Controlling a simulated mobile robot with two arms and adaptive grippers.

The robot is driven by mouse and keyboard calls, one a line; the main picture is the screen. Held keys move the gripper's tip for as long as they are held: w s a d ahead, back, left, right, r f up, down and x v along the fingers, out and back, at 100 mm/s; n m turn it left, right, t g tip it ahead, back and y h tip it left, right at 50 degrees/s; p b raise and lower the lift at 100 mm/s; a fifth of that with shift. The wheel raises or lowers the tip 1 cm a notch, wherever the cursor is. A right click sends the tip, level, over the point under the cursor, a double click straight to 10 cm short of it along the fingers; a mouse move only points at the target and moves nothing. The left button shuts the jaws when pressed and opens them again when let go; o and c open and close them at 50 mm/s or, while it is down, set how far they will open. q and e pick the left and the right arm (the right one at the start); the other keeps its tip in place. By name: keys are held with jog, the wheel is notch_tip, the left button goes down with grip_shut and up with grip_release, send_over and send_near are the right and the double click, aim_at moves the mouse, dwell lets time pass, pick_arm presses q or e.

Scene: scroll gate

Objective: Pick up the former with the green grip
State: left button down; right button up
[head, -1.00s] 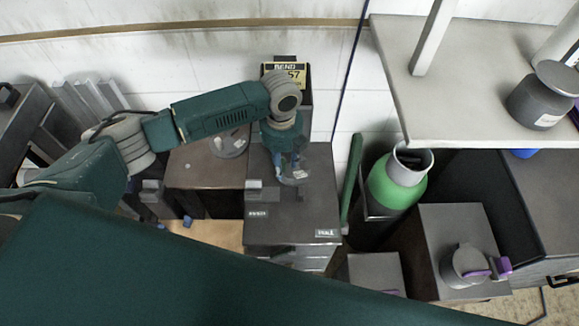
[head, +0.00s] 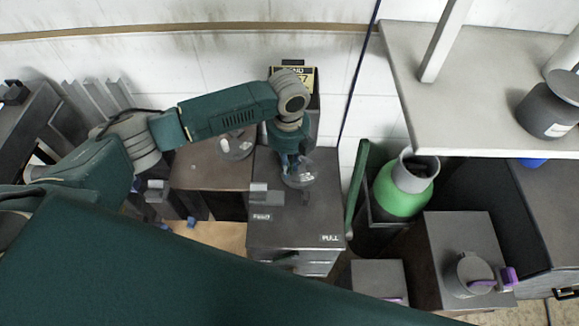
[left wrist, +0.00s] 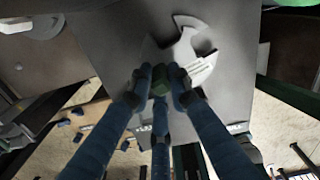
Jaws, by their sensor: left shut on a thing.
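The former (left wrist: 195,48) is a pale grey, hooked plate. Its small green grip (left wrist: 159,80) sits between the fingers of my left gripper (left wrist: 160,84) in the left wrist view. The fingers are shut on this grip. In the head view, my left gripper (head: 293,163) points down over the dark cabinet (head: 290,220), with the former (head: 300,174) below its fingertips. The former is over the cabinet top; I cannot tell how large any gap is. The fingers and wrist hide part of it. My right gripper is not in view.
Another pale round piece (head: 236,148) lies on the brown-topped unit to the left. A yellow and black sign (head: 296,74) stands behind the cabinet. A green cylinder (head: 400,190) and a grey shelf (head: 480,95) are to the right. A lidded pot with a purple handle (head: 470,278) is at the lower right.

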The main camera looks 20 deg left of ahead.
pick_arm(q)
notch_tip(320, 180, up, 18)
jog(key=b, duration=0.4)
pick_arm(e)
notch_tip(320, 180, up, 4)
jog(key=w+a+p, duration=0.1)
jog(key=p, duration=0.7)
pick_arm(q)
jog(key=f+m+b, duration=0.1)
jog(key=f+b, duration=0.1)
jog(key=f, duration=0.3)
jog(key=f+m+b, duration=0.1)
jog(key=f+b, duration=0.2)
jog(key=f, duration=0.2)
jog(key=w+f+m+b, duration=0.1)
jog(key=f+b, duration=0.2)
jog(key=f, duration=0.3)
jog(key=shift+a+f, duration=0.1)
jog(key=shift+a, duration=0.2)
jog(key=shift+f, duration=0.25)
jog(key=shift+f+b, duration=0.4)
jog(key=shift+f, duration=0.35)
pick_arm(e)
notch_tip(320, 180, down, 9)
pick_arm(q)
jog(key=shift+s+p, duration=0.1)
jog(key=shift+p, duration=0.35)
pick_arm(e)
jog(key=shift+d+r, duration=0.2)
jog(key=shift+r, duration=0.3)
